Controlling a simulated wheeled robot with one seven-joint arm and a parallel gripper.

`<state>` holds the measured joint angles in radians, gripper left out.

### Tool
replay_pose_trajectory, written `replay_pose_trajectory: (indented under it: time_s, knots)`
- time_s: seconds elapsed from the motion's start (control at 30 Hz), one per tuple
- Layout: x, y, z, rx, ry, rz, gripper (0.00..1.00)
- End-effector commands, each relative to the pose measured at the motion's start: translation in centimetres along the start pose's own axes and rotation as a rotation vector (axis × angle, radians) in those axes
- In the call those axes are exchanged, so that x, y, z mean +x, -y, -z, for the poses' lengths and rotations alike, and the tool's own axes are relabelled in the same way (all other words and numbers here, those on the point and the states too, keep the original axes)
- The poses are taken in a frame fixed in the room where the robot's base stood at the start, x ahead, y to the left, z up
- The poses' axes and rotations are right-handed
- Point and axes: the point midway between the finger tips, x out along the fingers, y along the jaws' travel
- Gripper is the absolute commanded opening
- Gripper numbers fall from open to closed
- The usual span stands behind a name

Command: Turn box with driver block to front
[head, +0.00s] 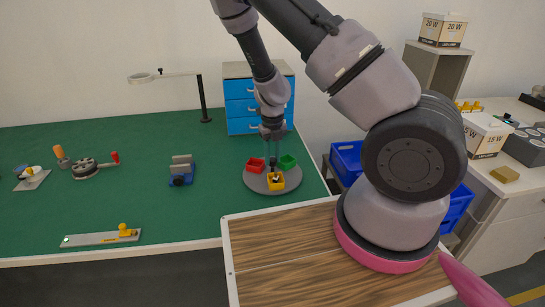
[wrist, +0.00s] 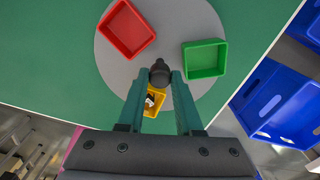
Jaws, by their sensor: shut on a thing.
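A grey round turntable (head: 253,183) lies on the green table top and carries three small open boxes. The red box (head: 255,165) is at its left, the green box (head: 288,162) at its right, and the yellow box (head: 276,184) on the side nearest me. My gripper (head: 273,153) points down over the turntable's middle. In the wrist view it is shut on a black round knob (wrist: 160,72) there. The yellow box (wrist: 155,100) shows between the fingers, with a small black and white item inside. The red (wrist: 127,28) and green (wrist: 204,60) boxes look empty.
A blue drawer cabinet (head: 245,105) and a magnifier lamp (head: 203,97) stand behind. A blue vise (head: 181,170) is left of the turntable. Blue bins (head: 347,160) stand beyond the table's right edge. The green table between vise and turntable is clear.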

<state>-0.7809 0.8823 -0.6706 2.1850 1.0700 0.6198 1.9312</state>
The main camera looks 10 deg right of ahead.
Motion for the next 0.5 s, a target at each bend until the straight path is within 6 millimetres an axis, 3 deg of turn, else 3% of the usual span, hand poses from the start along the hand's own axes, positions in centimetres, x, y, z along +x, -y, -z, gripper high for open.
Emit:
replay_pose_trajectory:
  time_s: [0.3,0.33,0.4,0.5]
  knots:
    - [-0.08,0.03,-0.14,0.001,0.003,0.0,0.0]
    - [-0.08,0.03,-0.14,0.001,0.003,0.0,0.42]
    - [-0.07,0.02,-0.13,0.001,0.003,0.0,0.64]
    - [-0.05,0.02,-0.09,0.001,0.002,0.0,0.64]
